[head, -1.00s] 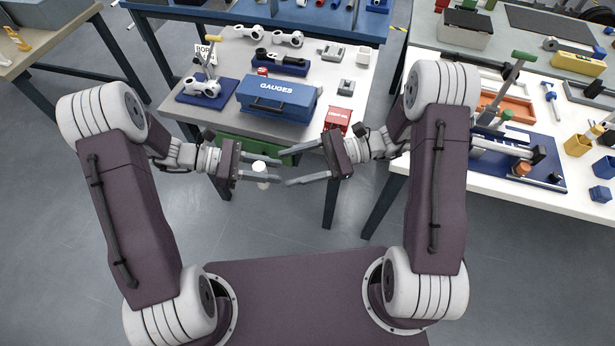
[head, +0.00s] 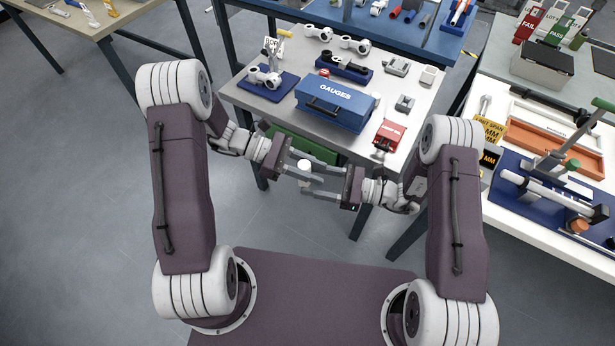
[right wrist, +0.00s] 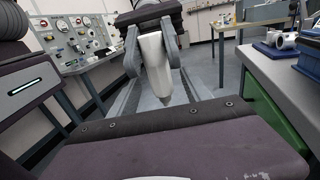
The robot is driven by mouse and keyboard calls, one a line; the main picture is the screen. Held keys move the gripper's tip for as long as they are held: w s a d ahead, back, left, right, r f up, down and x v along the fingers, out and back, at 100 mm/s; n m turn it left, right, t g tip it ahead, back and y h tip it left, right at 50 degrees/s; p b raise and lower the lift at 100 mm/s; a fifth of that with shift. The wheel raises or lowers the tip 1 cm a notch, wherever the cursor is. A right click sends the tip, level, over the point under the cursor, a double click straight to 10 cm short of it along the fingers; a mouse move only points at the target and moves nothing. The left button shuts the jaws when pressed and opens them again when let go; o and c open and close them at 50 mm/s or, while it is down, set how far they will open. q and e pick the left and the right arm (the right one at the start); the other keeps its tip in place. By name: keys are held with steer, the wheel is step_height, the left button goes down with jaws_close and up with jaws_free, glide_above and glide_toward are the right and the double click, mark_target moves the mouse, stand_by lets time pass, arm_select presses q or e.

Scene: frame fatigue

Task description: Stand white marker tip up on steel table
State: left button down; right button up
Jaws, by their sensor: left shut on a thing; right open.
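The white marker (head: 304,167) is upright between the fingers of my left gripper (head: 318,175), which is shut on it. In the right wrist view the marker (right wrist: 154,62) shows a wide white body that narrows to a tip pointing down. My right gripper (head: 309,179) is open, facing the left one, with its fingertips close to the marker and the left fingers. I cannot tell whether they touch. The steel table (head: 424,95) is just beyond both grippers, which hang in front of its near edge.
On the table stand a blue GAUGES box (head: 336,103), a red box (head: 389,134), a blue stand with white fittings (head: 266,79) and small grey blocks (head: 405,103). A white-topped bench with a blue fixture (head: 520,205) is at the right.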

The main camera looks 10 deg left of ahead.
steer(key=shift+w+a, duration=0.15)
steer(key=shift+a, duration=1.2)
jaws_close()
arm_select(q)
steer(key=c, duration=1)
jaws_free()
steer(key=shift+o, duration=0.2)
